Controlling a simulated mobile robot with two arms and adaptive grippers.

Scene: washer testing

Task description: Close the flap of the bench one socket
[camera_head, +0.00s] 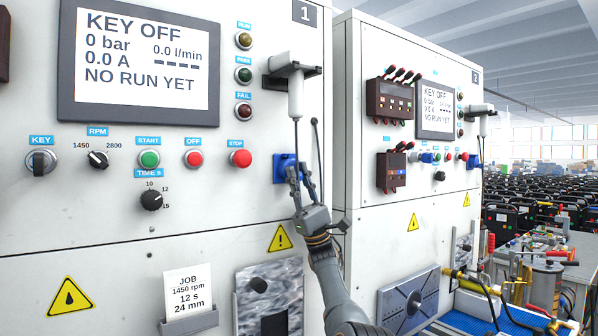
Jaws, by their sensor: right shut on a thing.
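The blue socket (280,170) of bench one is on the right part of the panel marked 1, below the white hand-held device in its holder. My right gripper (299,177) reaches up from below, with its fingers at the socket's right side, shut on the blue flap there. The fingers cover part of the flap, so I cannot tell how far it stands open. My left gripper is not in view.
Bench two (425,180) stands close to the right. The stop button (241,158) is left of the socket.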

